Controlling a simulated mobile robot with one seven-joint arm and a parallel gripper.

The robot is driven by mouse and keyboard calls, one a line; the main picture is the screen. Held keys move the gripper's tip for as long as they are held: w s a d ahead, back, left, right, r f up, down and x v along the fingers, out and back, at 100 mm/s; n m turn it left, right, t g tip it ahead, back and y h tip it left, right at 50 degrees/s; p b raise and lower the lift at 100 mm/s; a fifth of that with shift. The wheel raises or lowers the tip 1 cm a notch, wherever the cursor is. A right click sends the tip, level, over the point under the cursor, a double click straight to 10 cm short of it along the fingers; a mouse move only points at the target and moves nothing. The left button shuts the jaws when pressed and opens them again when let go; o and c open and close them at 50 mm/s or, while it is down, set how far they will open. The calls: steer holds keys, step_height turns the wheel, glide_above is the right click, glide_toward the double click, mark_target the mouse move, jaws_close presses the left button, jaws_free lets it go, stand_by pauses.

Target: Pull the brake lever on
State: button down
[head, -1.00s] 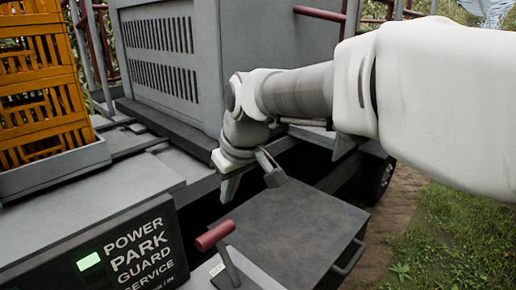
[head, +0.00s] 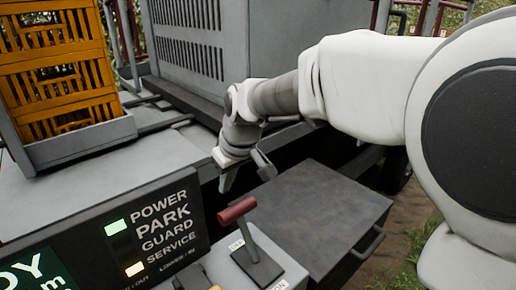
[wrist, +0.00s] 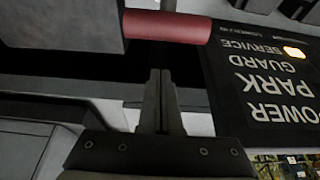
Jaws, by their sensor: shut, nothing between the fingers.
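The brake lever has a red grip (head: 237,210) on a grey stem and a dark base plate (head: 257,266). It leans up and left, towards the OFF label (head: 236,245); the ON label (head: 281,285) is at the near side. My gripper (head: 226,184) is shut and empty, pointing down beyond and above the red grip, with a small gap between them in the head view. In the wrist view, the closed fingers (wrist: 160,78) point at the red grip (wrist: 168,27), whose left end is hidden behind a grey block; contact cannot be told.
The black panel (head: 155,235) left of the lever shows a green light by POWER and an amber light by SERVICE. A grey box with a handle (head: 315,215) stands right of the lever. Orange crates (head: 60,75) and a grey vented cabinet (head: 185,45) are behind.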

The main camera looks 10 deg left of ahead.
steer(key=shift+s+d+f+p, duration=0.1)
steer(key=shift+s+d+f, duration=0.15)
steer(key=shift+f, duration=0.3)
steer(key=shift+s+d+f+p, duration=0.15)
steer(key=shift+d+f, duration=0.1)
steer(key=shift+f, duration=0.35)
steer(key=shift+s+d+f+p, duration=0.1)
steer(key=shift+s+d+f, duration=0.15)
steer(key=shift+f, duration=0.3)
steer(key=shift+d+b, duration=0.1)
steer(key=shift+b, duration=0.3)
